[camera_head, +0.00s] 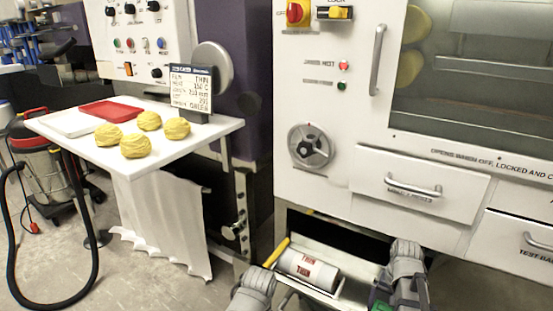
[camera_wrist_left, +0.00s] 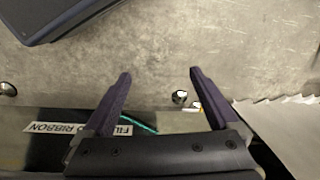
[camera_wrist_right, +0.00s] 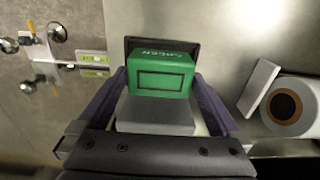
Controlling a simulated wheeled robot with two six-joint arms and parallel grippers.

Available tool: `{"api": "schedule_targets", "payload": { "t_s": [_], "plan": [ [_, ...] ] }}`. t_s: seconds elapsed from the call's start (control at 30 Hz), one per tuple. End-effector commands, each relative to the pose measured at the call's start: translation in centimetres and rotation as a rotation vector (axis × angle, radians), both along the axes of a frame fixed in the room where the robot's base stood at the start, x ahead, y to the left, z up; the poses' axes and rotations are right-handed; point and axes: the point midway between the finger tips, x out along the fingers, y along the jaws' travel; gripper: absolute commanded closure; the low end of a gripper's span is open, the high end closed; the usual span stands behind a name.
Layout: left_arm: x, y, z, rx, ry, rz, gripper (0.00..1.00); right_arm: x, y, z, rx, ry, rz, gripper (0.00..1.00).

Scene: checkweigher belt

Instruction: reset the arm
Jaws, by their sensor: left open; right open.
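My left gripper (camera_wrist_left: 159,73) is open and empty in the left wrist view, with bare floor (camera_wrist_left: 150,50) seen between and beyond its fingers. My right gripper (camera_wrist_right: 160,75) is open in the right wrist view. A green box (camera_wrist_right: 160,80) with dark lettering lies between its fingers, above a grey block (camera_wrist_right: 155,115); I cannot tell whether the fingers touch either. In the head view both my wrists show low in the frame, the left one (camera_head: 252,290) left of the right one (camera_head: 408,262). The fingertips are not clear there.
A white roll marked THIN (camera_head: 308,268) lies in an open tray between my wrists; its end shows in the right wrist view (camera_wrist_right: 284,106). A white machine with a drawer (camera_head: 415,186) stands close behind. A white table (camera_head: 75,150) with several yellow bundles (camera_head: 135,146) stands left.

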Motion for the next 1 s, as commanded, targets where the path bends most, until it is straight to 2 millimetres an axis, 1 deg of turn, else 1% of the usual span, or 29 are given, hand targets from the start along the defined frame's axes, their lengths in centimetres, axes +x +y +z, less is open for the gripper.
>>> {"api": "schedule_targets", "payload": {
  "t_s": [0.03, 0.07, 0.1, 0.13, 0.47, 0.6, 0.87, 1.0],
  "plan": [
    [0.0, 0.0, -0.6, -0.001, 0.000, -0.001, 0.06, 0.0, 0.0, -0.6, 0.000, 0.000, 0.000, 0.00],
    [0.0, 0.0, -0.7, -0.001, 0.000, -0.001, 0.06, 0.0, 0.0, -0.6, 0.000, 0.000, 0.000, 0.00],
    [0.0, 0.0, 0.0, -0.001, 0.000, -0.001, 0.06, 0.0, 0.0, 0.0, 0.000, 0.000, 0.000, 0.00],
    [0.0, 0.0, 0.1, 0.000, 0.000, -0.001, 0.06, 0.0, 0.0, 0.1, 0.000, 0.000, 0.000, 0.00],
    [0.0, 0.0, 0.0, 0.000, 0.000, 0.000, 0.06, 0.0, 0.0, 0.0, 0.000, 0.000, 0.000, 0.00],
    [0.0, 0.0, -0.4, -0.001, 0.000, -0.001, 0.06, 0.0, 0.0, -0.4, 0.000, 0.000, 0.000, 0.00],
    [0.0, 0.0, 2.0, 0.001, 0.000, 0.002, 0.06, 0.0, 0.0, 2.0, 0.000, 0.000, 0.000, 0.00],
    [0.0, 0.1, 3.7, 0.004, 0.000, 0.005, 0.06, 0.0, 0.0, 3.7, 0.000, 0.000, 0.000, 0.00]
  ]
}}
